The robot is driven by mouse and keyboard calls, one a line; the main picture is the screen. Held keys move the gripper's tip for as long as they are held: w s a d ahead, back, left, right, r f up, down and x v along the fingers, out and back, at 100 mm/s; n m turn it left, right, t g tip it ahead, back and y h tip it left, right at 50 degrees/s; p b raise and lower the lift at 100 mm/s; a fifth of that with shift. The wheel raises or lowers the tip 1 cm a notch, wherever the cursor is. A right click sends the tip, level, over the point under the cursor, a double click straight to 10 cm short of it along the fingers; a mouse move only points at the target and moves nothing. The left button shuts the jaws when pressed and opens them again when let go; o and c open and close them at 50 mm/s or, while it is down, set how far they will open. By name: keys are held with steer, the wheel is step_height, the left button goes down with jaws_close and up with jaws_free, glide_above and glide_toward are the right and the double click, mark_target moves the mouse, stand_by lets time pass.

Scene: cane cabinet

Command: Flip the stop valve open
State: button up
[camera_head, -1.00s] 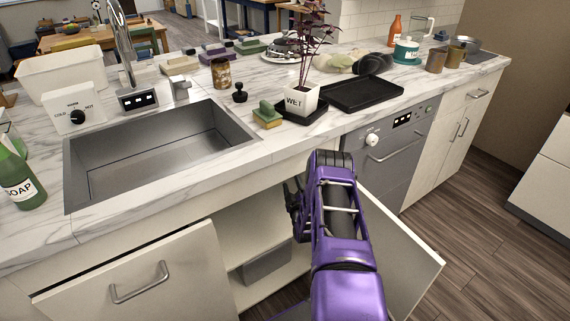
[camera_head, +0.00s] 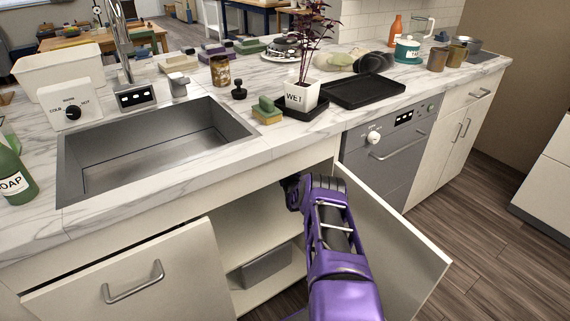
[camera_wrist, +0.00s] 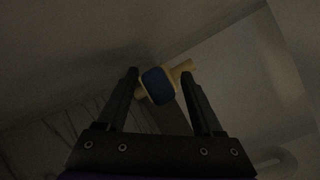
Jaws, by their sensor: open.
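The stop valve shows in the wrist view as a blue handle (camera_wrist: 158,86) on a brass-coloured body (camera_wrist: 183,68), in dim light inside the cabinet. My gripper (camera_wrist: 160,80) is open, with one dark finger on each side of the blue handle. I cannot tell whether either finger touches it, nor how far past the fingertips the valve lies. In the head view the valve is hidden. There my purple arm reaches into the cabinet under the sink, and its wrist end is at the opening beside the right door.
The left cabinet door (camera_head: 105,285) and right door (camera_head: 390,245) stand open on either side of my arm. A grey bin (camera_head: 262,268) sits low inside. The counter edge and sink (camera_head: 155,150) are above. A dishwasher (camera_head: 390,150) is to the right.

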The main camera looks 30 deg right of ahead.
jaws_close()
stand_by(0.3)
stand_by(1.1)
